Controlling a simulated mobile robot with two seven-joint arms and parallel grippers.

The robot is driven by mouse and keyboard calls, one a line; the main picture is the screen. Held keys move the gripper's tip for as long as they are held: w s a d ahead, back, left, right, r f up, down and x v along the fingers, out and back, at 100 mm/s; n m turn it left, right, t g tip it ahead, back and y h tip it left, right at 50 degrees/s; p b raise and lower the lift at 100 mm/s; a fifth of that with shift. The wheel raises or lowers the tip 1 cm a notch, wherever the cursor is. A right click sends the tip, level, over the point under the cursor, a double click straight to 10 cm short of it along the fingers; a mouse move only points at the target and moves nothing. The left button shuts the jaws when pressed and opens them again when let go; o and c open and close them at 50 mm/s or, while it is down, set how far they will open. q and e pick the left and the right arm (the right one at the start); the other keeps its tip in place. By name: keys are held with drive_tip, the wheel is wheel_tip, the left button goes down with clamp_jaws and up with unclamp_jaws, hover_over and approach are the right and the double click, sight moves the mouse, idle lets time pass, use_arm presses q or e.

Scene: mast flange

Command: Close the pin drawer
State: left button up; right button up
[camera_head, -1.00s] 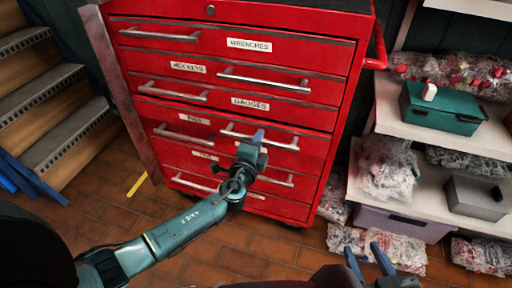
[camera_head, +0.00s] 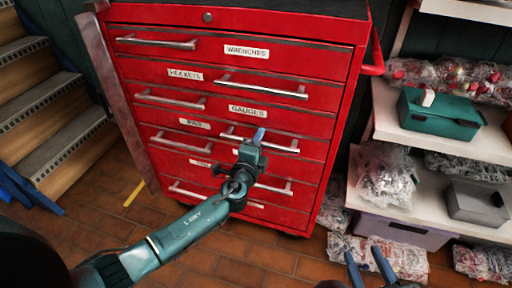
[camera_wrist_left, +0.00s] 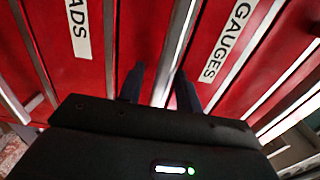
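The pin drawer, labelled PINS (camera_head: 195,123), is in the middle of the red tool cabinet, below the GAUGES drawer. Its front looks close to flush with its neighbours; I cannot tell whether a small gap is left. Its metal bar handle (camera_head: 268,145) is partly hidden by my left gripper (camera_head: 259,136). In the left wrist view, the left fingers (camera_wrist_left: 160,88) are spread, with the bar handle (camera_wrist_left: 180,38) running between them and no clear contact.
Other drawers with bar handles, such as WRENCHES (camera_head: 247,51), look shut. A shelf (camera_head: 425,130) with a teal box (camera_head: 440,114) and bagged goods stands at the right. Stairs (camera_head: 60,130) rise at the left. The tiled floor (camera_head: 190,262) before the cabinet is mostly clear.

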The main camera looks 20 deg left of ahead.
use_arm(q)
drive_tip(key=s+p, duration=0.1)
drive_tip(key=s, duration=1.2)
drive_tip(key=shift+a, duration=0.25)
use_arm(e)
drive_tip(key=shift+s+d+r+g, duration=0.1)
drive_tip(key=shift+d+g, duration=0.05)
drive_tip(key=shift+g, duration=0.25)
